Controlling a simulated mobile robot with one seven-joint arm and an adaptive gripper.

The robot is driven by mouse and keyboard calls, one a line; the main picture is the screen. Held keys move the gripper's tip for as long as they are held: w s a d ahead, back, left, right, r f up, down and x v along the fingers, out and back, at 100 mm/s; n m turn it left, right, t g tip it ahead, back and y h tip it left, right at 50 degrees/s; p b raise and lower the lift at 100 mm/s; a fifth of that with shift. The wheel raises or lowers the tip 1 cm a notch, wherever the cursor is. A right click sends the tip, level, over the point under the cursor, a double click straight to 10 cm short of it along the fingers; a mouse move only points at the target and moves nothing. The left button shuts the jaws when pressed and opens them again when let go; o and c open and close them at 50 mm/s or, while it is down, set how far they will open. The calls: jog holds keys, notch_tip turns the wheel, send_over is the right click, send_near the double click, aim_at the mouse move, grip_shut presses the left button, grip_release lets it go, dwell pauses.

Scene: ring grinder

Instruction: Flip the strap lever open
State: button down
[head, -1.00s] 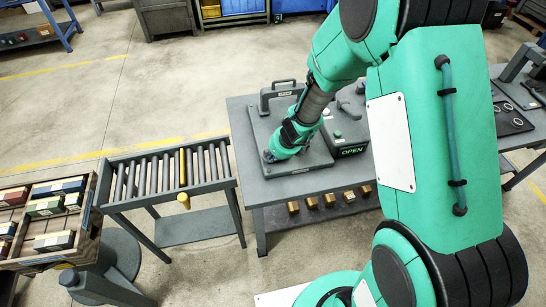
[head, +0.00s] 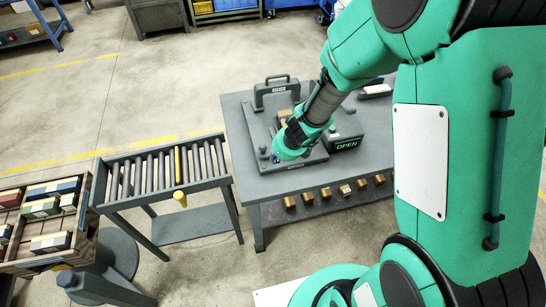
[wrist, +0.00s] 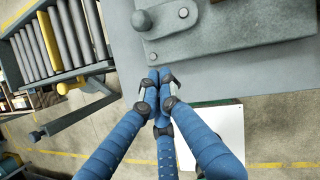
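In the wrist view, my gripper (wrist: 160,78) has blue jointed fingers drawn together, with nothing visible between their tips.
A grey arched handle (head: 277,88) stands at the plate's back. The worktable (head: 290,186) has a lower shelf with several brass blocks (head: 345,190). A roller conveyor (head: 150,175) stands left, and a wooden crate of boxes (head: 45,225) is beyond it.

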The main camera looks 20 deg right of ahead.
jog(key=shift+a+p+v, duration=0.2)
jog(key=shift+p+v, duration=0.9)
jog(key=shift+v, duration=1.65)
jog(key=shift+s, duration=0.1)
jog(key=s+a+r+n+y+b, duration=0.1)
jog(key=s+a+r+n, duration=0.15)
jog(key=r+n, duration=0.6)
jog(key=s+a+r+n+b, duration=0.15)
jog(key=s+r+n, duration=0.25)
jog(key=r+n, duration=0.4)
jog(key=s+d+r+n+h+b, duration=0.1)
jog(key=s+d+r+n, duration=0.1)
jog(key=s+r+n, duration=0.1)
jog(key=s+d+r+n+t+h+b, duration=0.1)
jog(key=s+d+r+n, duration=0.2)
jog(key=s+n, duration=0.3)
jog(key=s+d+r+n+h+b, duration=0.1)
jog(key=s+d+r+n, duration=0.1)
jog(key=s+r+n, duration=0.2)
jog(key=s+n, duration=0.1)
jog(key=s, duration=0.2)
jog(key=shift+d+r, duration=0.25)
jog(key=shift+d, duration=0.1)
